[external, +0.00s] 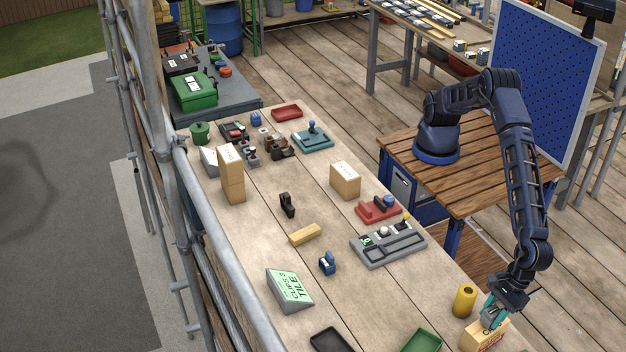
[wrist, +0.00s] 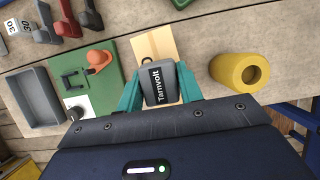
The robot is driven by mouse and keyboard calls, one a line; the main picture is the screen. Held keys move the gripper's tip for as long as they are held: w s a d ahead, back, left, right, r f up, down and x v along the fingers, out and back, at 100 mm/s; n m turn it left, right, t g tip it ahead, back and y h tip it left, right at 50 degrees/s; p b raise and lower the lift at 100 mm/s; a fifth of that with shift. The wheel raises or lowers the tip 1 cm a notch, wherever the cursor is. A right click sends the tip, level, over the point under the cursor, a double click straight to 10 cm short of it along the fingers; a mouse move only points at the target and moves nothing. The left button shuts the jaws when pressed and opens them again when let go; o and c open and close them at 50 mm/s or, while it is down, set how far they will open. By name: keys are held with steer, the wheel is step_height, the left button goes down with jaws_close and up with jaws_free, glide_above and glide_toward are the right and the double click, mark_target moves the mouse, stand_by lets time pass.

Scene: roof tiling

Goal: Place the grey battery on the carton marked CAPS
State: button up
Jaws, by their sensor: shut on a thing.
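My gripper (external: 494,312) is at the lower right of the bench in the external view. Its teal fingers are shut on the grey battery (wrist: 160,84), which bears the name Tarnvolt in the wrist view. A tan carton (external: 484,336) with partly readable red lettering is directly under the battery; the carton also shows in the wrist view (wrist: 150,45), beyond and beneath the battery. The fingers and battery hide part of the carton's top. I cannot tell whether the battery touches it.
A yellow cylinder (external: 464,300) stands close beside the carton. A green tray (external: 420,342) and a dark tray (external: 331,341) lie to the left.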

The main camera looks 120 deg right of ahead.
steer(key=shift+f, duration=0.4)
steer(key=shift+f, duration=0.1)
steer(key=o, duration=1.1)
steer(key=v, duration=1.2)
